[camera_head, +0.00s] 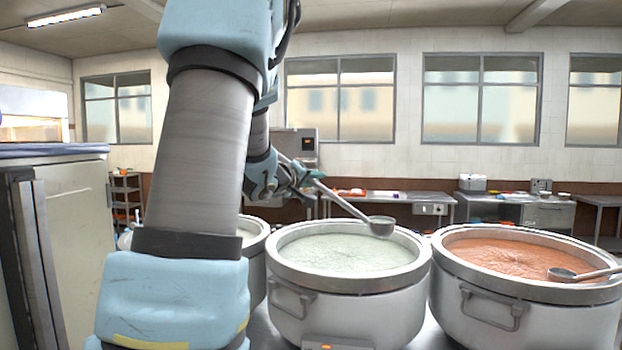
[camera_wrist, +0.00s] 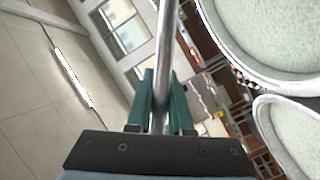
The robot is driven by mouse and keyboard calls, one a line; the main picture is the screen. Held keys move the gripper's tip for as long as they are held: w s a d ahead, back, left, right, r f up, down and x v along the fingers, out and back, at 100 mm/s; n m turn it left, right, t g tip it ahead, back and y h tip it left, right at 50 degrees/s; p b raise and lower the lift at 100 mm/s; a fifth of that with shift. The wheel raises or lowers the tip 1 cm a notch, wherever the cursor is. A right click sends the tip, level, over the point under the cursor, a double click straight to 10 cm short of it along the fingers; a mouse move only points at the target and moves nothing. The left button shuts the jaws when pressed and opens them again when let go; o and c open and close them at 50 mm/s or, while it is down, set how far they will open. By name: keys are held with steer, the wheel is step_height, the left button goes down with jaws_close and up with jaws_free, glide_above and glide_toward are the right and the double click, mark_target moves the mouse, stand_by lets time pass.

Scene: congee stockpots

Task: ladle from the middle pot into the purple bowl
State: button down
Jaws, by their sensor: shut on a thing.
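The middle pot (camera_head: 290,287) is a large metal stockpot, nearly full of pale greenish-white congee (camera_head: 345,252). My gripper (camera_head: 300,176) is above and behind its left rim, shut on the ladle's long metal handle (camera_head: 335,197). The wrist view shows the handle (camera_wrist: 166,45) running between my green fingers (camera_wrist: 163,112). The ladle's cup (camera_head: 382,227) hangs at the far right part of the middle pot, by the rim; I cannot tell if it touches the congee or what it holds. I see no purple bowl in either view.
The right pot (camera_head: 490,314) holds orange congee and another ladle (camera_head: 575,274). The left pot (camera_head: 257,229) is mostly hidden behind my arm. A metal cabinet (camera_head: 75,235) stands at left. Counters (camera_head: 400,197) line the back wall. Space above the pots' right side looks clear.

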steer(key=s+d+m+g+h, duration=0.4)
steer(key=s+d+m, duration=0.1)
steer(key=s, duration=0.8)
steer(key=shift+g+h, duration=0.3)
steer(key=shift+h, duration=0.1)
steer(key=f+b, duration=0.9)
steer(key=f, duration=0.1)
steer(key=f+b, duration=0.9)
steer(key=f, duration=0.2)
steer(key=f+b, duration=0.8)
steer(key=f, duration=0.2)
steer(key=shift+s+d+f+b, duration=0.25)
steer(key=shift+s+f+b, duration=0.1)
steer(key=shift+f+b, duration=0.05)
steer(key=shift+f, duration=0.15)
steer(key=shift+f+b, duration=0.3)
steer(key=shift+f, duration=0.2)
